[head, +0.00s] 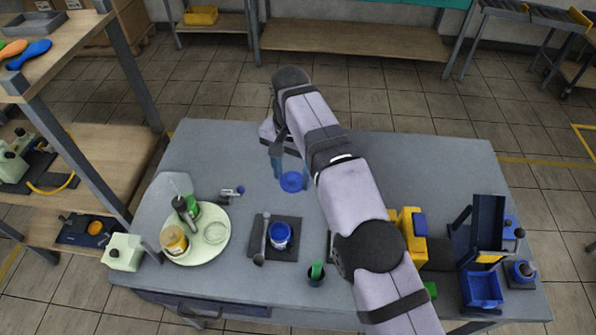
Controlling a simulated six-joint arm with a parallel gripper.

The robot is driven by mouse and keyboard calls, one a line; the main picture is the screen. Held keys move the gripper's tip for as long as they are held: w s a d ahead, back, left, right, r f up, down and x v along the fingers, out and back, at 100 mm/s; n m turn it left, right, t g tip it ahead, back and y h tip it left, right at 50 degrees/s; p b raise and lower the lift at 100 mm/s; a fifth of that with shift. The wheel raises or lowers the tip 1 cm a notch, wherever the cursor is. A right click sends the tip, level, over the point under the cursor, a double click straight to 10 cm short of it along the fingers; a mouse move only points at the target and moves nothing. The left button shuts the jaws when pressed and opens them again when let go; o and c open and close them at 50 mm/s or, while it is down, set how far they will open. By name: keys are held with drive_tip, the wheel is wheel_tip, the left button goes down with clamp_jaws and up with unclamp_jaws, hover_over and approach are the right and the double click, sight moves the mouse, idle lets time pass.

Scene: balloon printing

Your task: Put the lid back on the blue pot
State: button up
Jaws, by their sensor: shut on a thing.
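The blue pot (281,235) stands open on a dark mat near the front middle of the table, with blue colour showing in its mouth. My gripper (278,163) is over the middle of the table, behind the pot in the picture. It is shut on the blue lid (292,183), a round translucent blue piece that shows beside and below the fingers. The lid is apart from the pot. The exact contact between fingers and lid is too small to see clearly, and so is the lid's height above the table.
A dark spoon (263,240) lies on the mat (290,253) left of the pot. A pale round tray (205,252) at left holds several small containers. A dark cup (316,277) with a green-handled tool stands right of the mat. Yellow and blue equipment (412,235) stands at right.

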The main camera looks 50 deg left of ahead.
drive_tip(key=s+d+r+p, duration=0.3)
drive_tip(key=s+p, duration=0.2)
drive_tip(key=s, duration=0.1)
wheel_tip(320, 180, down, 8)
drive_tip(key=s+m, duration=0.1)
drive_tip(key=m, duration=0.1)
drive_tip(key=shift+s+r, duration=0.15)
drive_tip(key=shift+d, duration=0.1)
idle(0.4)
drive_tip(key=shift+f+b, duration=1.95)
drive_tip(key=shift+f, duration=1.25)
drive_tip(key=shift+f, duration=0.2)
idle(0.5)
